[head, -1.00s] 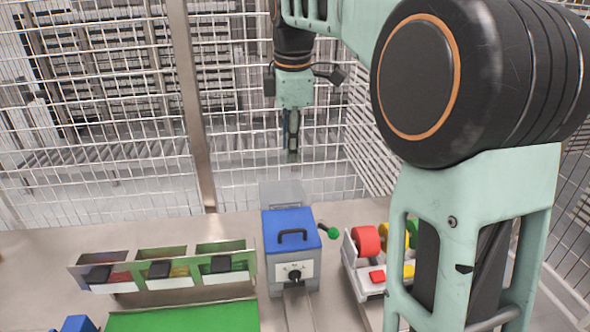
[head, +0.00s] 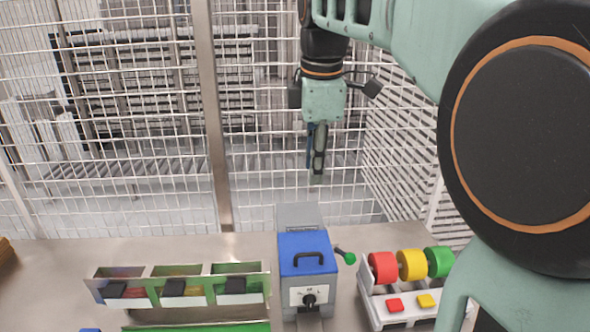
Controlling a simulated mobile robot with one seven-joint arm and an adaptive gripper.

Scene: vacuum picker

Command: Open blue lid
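The blue lid (head: 305,243) lies closed on top of a grey box (head: 291,292) at the middle of the table. A black handle (head: 309,259) stands up from the lid. The box has a black knob (head: 309,300) on its front and a green-tipped lever (head: 349,258) on its right side. My gripper (head: 317,171) hangs pointing down in the air above and behind the lid, apart from it. It appears empty. Its fingers are seen nearly edge-on, so their opening is unclear.
Three bins (head: 179,298) with black-handled flaps stand left of the box. A white unit (head: 385,318) with red, yellow and green wheels and buttons stands to the right. Wire mesh fencing (head: 130,150) closes off the back and right. Bare table (head: 50,270) shows at the left.

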